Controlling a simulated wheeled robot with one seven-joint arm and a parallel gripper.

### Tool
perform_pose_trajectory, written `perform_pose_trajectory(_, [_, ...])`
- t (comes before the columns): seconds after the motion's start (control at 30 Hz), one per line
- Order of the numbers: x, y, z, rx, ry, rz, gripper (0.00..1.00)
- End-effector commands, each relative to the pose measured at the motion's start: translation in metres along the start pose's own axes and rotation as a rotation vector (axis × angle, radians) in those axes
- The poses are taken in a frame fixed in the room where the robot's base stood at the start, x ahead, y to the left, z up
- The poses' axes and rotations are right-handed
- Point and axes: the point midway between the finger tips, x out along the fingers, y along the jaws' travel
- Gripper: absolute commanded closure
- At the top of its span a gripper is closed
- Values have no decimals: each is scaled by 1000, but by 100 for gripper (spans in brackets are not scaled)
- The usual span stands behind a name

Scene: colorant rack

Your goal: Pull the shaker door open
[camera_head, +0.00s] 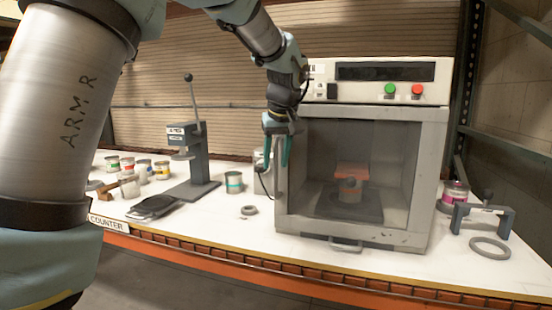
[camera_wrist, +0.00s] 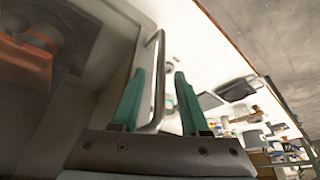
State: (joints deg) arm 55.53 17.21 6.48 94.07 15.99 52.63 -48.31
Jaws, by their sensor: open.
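The shaker (camera_head: 382,95) is a grey cabinet on the counter, and its windowed door (camera_head: 340,228) looks shut in the head view. A vertical bar handle runs along the door's left edge, partly hidden by my gripper (camera_head: 277,158). In the wrist view the bar handle (camera_wrist: 159,92) passes between the two teal fingers of my gripper (camera_wrist: 159,75). The fingers are open, with gaps to the bar; I cannot tell whether either touches it. Behind the window a red-orange block (camera_head: 352,170) shows.
A grey bracket (camera_head: 482,213) and larger ring (camera_head: 490,248) are at right. The counter before the door is a narrow clear strip.

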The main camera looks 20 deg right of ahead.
Motion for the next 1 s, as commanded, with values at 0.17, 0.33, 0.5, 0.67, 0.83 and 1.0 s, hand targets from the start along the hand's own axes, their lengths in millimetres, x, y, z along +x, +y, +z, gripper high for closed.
perform_pose_trajectory(0.17, [0,0,0,0,0,0,72])
perform_pose_trajectory(0.33, [0,0,0,0,0,0,91])
perform_pose_trajectory(0.5, [0,0,0,0,0,0,100])
perform_pose_trajectory(0.67, [0,0,0,0,0,0,100])
perform_pose_trajectory(0.83, [0,0,0,0,0,0,100])
perform_pose_trajectory(1.0, [0,0,0,0,0,0,100])
